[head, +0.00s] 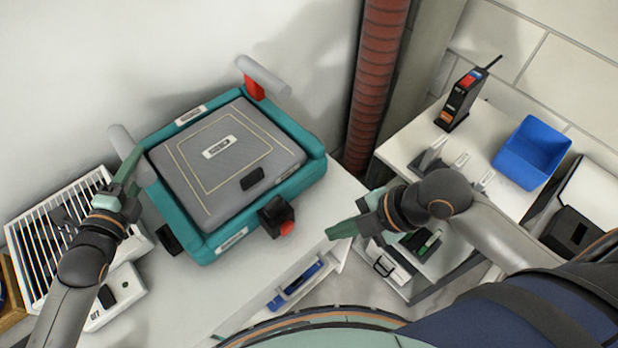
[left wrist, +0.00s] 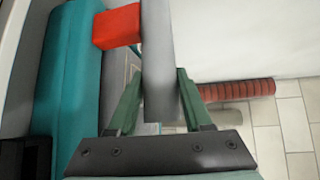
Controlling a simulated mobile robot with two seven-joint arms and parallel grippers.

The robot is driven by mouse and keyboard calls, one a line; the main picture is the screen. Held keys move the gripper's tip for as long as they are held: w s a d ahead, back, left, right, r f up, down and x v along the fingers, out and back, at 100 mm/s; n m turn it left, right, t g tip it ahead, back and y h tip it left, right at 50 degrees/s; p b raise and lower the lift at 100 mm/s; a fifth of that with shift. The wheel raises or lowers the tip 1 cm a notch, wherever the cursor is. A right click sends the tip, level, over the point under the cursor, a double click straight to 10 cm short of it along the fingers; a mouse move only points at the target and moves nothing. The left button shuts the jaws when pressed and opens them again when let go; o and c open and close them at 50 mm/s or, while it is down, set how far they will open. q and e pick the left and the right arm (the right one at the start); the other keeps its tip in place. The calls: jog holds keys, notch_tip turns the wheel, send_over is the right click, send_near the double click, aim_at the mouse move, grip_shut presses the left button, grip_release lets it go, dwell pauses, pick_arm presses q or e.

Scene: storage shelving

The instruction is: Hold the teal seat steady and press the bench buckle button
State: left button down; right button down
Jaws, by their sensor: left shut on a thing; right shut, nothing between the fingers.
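The teal seat (head: 310,172) with a grey padded top lies on the white bench at left in the head view. My left gripper (head: 130,162) is shut on the grey handle (head: 122,140) at its left side; the left wrist view shows the fingers (left wrist: 155,100) on either side of this grey bar (left wrist: 158,45). The black buckle (head: 272,212) with a red button (head: 287,228) sits at the seat's front right edge. My right gripper (head: 334,233) is shut and empty, to the right of the button and apart from it.
A second grey handle (head: 264,76) on a red mount stands at the seat's back. A white slatted rack (head: 45,225) and a white device (head: 118,297) are at left. A red ribbed pipe (head: 378,80) rises behind. A blue bin (head: 532,153) stands on the right shelf.

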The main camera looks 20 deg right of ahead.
pick_arm(q)
jog(key=shift+w+a, duration=0.1)
jog(key=shift+a, duration=0.1)
jog(key=shift+c, duration=1.2)
grip_release()
jog(key=v, duration=1.2)
jog(key=shift+d, duration=0.1)
